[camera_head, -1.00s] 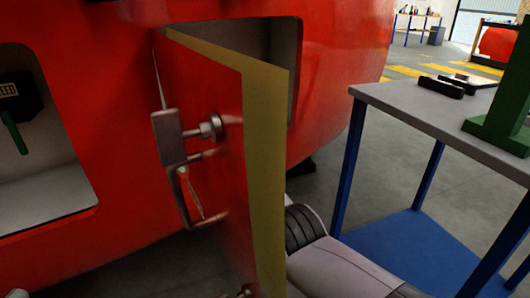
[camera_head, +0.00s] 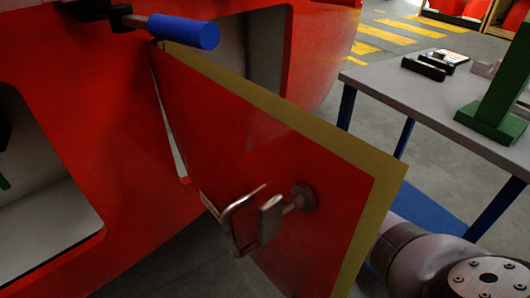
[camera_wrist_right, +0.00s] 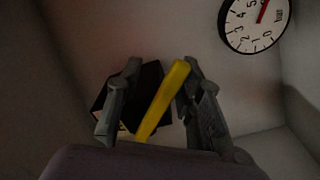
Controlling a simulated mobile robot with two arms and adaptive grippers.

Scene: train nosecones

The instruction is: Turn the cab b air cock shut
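In the right wrist view, a yellow lever (camera_wrist_right: 163,100) slants upward from a black body (camera_wrist_right: 128,98) inside a pale recess. My right gripper (camera_wrist_right: 158,85) has its fingers apart, one on each side of the lever; the right finger is close to it, and I cannot tell if they touch. In the head view, a blue handle (camera_head: 183,32) sticks out to the right at the top of the red nosecone. No readable label shows which cock is cab b's. My right gripper is hidden in the head view. My left gripper is in neither view.
A red hatch door (camera_head: 262,150) with yellow edges and a metal latch (camera_head: 268,215) stands open before a recess (camera_head: 262,58). A round gauge (camera_wrist_right: 255,22) is beside the lever. A grey table (camera_head: 395,95) holds a green stand (camera_head: 490,120) and small dark items.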

